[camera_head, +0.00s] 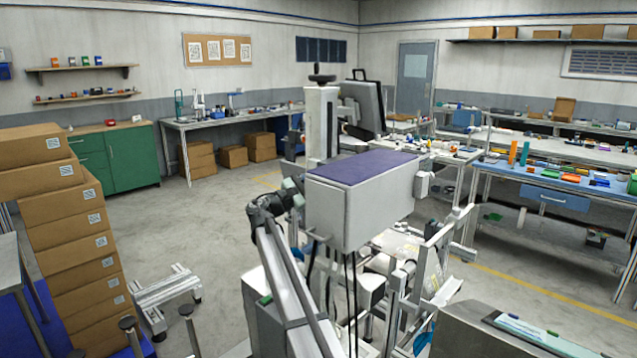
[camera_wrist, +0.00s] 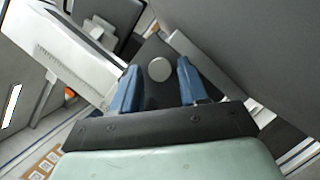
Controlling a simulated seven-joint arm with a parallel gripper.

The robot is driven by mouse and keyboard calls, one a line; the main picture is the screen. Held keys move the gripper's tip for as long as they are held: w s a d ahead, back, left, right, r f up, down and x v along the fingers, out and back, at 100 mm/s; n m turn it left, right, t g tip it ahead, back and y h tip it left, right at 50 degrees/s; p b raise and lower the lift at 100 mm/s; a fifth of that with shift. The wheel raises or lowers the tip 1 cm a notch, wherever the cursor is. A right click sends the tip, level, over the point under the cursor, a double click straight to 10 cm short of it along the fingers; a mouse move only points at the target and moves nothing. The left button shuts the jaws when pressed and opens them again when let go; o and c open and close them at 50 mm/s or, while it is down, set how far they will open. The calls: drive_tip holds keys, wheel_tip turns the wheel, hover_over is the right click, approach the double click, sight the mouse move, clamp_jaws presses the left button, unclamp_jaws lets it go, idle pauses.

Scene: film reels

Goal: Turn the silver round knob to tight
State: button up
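The silver round knob (camera_wrist: 159,69) shows in the wrist view as a pale disc on a dark plate (camera_wrist: 153,92). My gripper (camera_wrist: 158,82) has two blue fingers, one on each side of the knob in the picture. The fingers are apart, with gaps between them and the disc, and nothing is held. I cannot tell how far the knob lies beyond the fingertips. In the head view my gripper (camera_head: 292,187) is at the left side of a grey box with a purple top (camera_head: 362,168); its fingertips and the silver knob cannot be made out there.
The grey box stands close to the right of my gripper. A pale column (camera_head: 320,125) with a black knob on top (camera_head: 321,74) and a monitor (camera_head: 364,105) rise behind it. Stacked cartons (camera_head: 75,240) stand at left. The floor between is mostly open.

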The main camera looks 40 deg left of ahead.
clamp_jaws()
drive_tip(key=shift+m, duration=0.3)
drive_tip(key=m+g, duration=0.1)
drive_tip(key=m, duration=0.3)
drive_tip(key=m+g, duration=0.2)
drive_tip(key=m, duration=0.2)
drive_tip(key=r+m+g, duration=0.1)
drive_tip(key=m, duration=0.3)
drive_tip(key=shift+a+g+h, duration=0.2)
drive_tip(key=shift+g+h, duration=0.1)
drive_tip(key=shift+h, duration=0.1)
drive_tip(key=shift+m, duration=0.3)
drive_tip(key=shift+o, duration=1.3)
unclamp_jaws()
